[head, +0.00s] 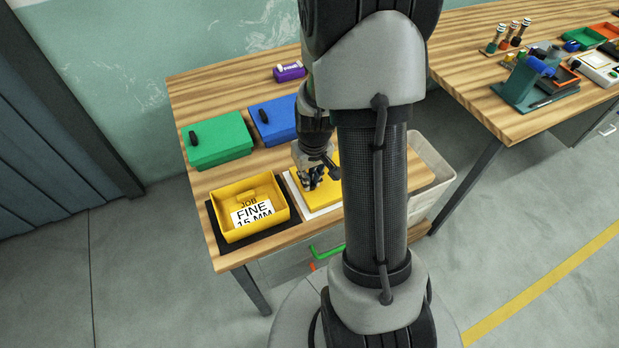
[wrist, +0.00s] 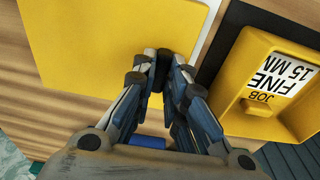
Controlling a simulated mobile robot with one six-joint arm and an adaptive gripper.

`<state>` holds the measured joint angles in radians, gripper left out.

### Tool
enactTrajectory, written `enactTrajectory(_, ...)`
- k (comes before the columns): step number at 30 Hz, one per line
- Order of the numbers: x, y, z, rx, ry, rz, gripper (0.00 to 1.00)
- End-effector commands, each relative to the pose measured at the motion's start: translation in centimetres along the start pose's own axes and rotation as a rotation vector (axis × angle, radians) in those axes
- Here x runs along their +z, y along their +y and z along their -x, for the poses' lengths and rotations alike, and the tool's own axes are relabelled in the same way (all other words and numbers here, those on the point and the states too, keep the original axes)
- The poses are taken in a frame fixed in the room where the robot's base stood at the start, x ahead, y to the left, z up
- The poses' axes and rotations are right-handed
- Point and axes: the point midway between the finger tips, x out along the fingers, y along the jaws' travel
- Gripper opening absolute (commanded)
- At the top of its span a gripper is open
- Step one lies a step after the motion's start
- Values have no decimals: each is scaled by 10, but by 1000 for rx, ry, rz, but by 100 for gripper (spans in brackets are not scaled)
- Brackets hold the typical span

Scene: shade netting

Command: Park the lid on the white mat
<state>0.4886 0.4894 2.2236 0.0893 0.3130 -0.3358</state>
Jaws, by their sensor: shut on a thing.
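The flat yellow lid (head: 326,190) is over the white mat (head: 293,191), whose edge shows at its left and front in the head view. In the wrist view the lid (wrist: 90,45) fills the upper left, with a thin strip of white mat (wrist: 214,28) beside it. I cannot tell whether the lid touches the mat. My arm hides the lid's right part in the head view.
Green (head: 218,142) and blue (head: 272,119) lidded boxes stand behind. A purple item (head: 289,72) lies farther back. A pale bin (head: 432,172) is right of the table.

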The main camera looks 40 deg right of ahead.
Motion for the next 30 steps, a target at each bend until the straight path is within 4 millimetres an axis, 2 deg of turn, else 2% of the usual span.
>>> enactTrajectory(9,0,0,-2,0,2,0,0)
enactTrajectory(10,0,0,-3,0,1,0,14)
enactTrajectory(19,0,0,-1,0,1,0,33)
enactTrajectory(30,-1,0,3,0,1,0,33)
